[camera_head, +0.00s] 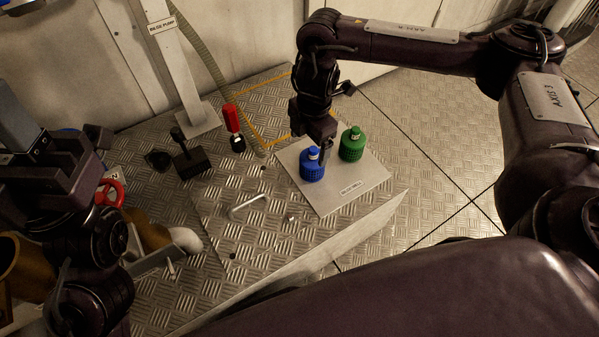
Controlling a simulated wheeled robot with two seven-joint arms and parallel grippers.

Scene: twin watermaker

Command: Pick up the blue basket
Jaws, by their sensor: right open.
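The blue basket (312,169) is a small ribbed blue container with a narrower top. It stands upright on a light plate (345,197) on the metal platform. A similar green container (352,146) stands just to its right and slightly farther back. My right gripper (325,152) points down right at the top of the blue basket, open.
A red-handled valve (232,121) and a black block (190,162) stand left of the plate. A metal handle (248,206) rises from the tread-plate platform (290,238). A red ring handle (110,193) and pipes are by my left arm. Tiled floor lies to the right.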

